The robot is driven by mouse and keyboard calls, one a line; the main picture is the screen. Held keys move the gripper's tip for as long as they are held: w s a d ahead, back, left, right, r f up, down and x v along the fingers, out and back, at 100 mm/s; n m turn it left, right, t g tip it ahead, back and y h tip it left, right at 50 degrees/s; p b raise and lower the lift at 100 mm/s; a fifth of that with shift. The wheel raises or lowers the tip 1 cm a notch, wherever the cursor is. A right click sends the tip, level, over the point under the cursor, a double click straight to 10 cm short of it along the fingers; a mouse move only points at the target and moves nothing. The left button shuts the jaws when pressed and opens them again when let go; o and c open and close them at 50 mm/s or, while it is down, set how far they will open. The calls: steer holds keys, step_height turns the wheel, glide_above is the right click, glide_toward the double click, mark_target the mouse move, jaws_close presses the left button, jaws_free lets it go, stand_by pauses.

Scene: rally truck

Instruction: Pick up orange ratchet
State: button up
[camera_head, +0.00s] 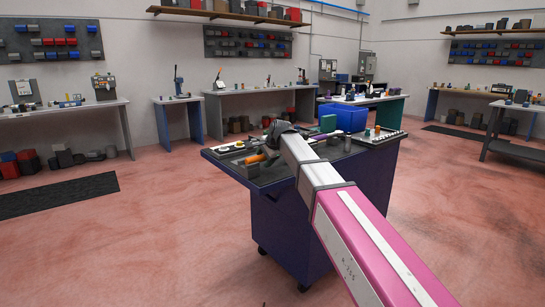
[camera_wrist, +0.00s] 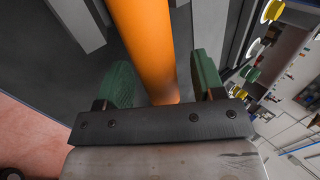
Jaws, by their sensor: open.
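The orange ratchet (camera_wrist: 143,35) shows in the wrist view as a thick orange handle running from the top edge down between my fingers. In the head view a small orange handle (camera_head: 254,158) lies on the dark top of the blue cart, just left of my arm's end. My gripper (camera_wrist: 163,80) is open, with one green fingertip pad on each side of the handle. Gaps show between the handle and both pads. In the head view my fingers are hidden behind the wrist. The ratchet's far end is out of the wrist view.
The blue rolling cart (camera_head: 290,215) carries several other tools and small parts on its top. A green block (camera_head: 328,123) stands toward its back. Workbenches (camera_head: 260,90) line the walls. The reddish floor around the cart is mostly clear.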

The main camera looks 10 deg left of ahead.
jaws_close()
steer(key=shift+r, duration=0.55)
steer(key=r, duration=0.2)
steer(key=a+r, duration=0.1)
steer(key=shift+s+r, duration=0.25)
steer(key=shift+r, duration=0.15)
steer(key=s+a+r, duration=0.6)
steer(key=a, duration=0.2)
steer(key=shift+a, duration=0.4)
steer(key=shift+r, duration=0.1)
